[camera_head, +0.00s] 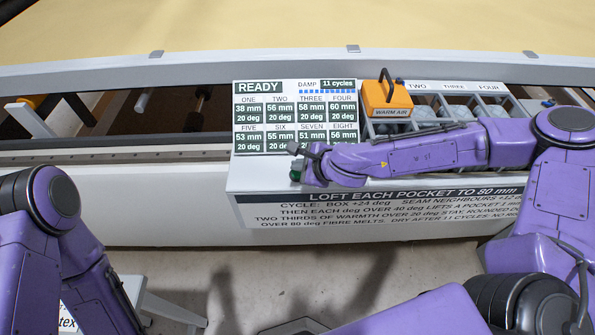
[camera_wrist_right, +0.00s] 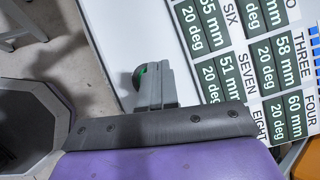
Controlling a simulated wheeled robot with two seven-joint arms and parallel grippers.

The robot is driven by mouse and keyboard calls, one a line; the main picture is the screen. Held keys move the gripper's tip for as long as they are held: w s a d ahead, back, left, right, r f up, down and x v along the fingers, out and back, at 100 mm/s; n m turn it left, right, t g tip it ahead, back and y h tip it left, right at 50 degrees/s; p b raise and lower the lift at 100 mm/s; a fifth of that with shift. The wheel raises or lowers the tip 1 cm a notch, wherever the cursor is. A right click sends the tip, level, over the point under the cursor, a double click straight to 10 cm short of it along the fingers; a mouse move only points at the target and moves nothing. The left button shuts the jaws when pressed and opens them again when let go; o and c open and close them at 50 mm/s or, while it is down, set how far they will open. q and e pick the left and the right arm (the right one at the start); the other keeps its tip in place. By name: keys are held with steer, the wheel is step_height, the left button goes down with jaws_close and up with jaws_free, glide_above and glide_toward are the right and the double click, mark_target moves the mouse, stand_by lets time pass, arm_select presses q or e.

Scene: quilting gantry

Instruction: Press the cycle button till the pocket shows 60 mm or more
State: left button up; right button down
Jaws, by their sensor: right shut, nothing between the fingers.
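The display panel (camera_head: 295,87) reads READY and DAMP 11 cycles. It lists pocket ONE at 38 mm, TWO 56, THREE 58, FOUR 60, FIVE 53, SIX 55, SEVEN 51 and EIGHT 56, all at 20 deg. The orange WARM AIR box (camera_head: 386,97) stands over the left end of the pocket row. My left gripper is out of view.
Pockets with grey fill (camera_head: 460,108) lie in a frame right of the box, behind my right forearm. A sloped instruction board (camera_head: 380,210) runs along the front. A grey rail (camera_head: 100,157) and dark gantry well lie left of the panel. Open floor is in front.

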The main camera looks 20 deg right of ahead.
steer(key=shift+f+b, duration=0.4)
steer(key=shift+f, duration=0.15)
stand_by(0.7)
steer(key=shift+r+p, duration=0.9)
steer(key=shift+r, duration=0.05)
step_height(320, 180, up, 5)
steer(key=p, duration=0.5)
steer(key=shift+r, duration=0.15)
steer(key=shift+f, duration=0.25)
stand_by(0.9)
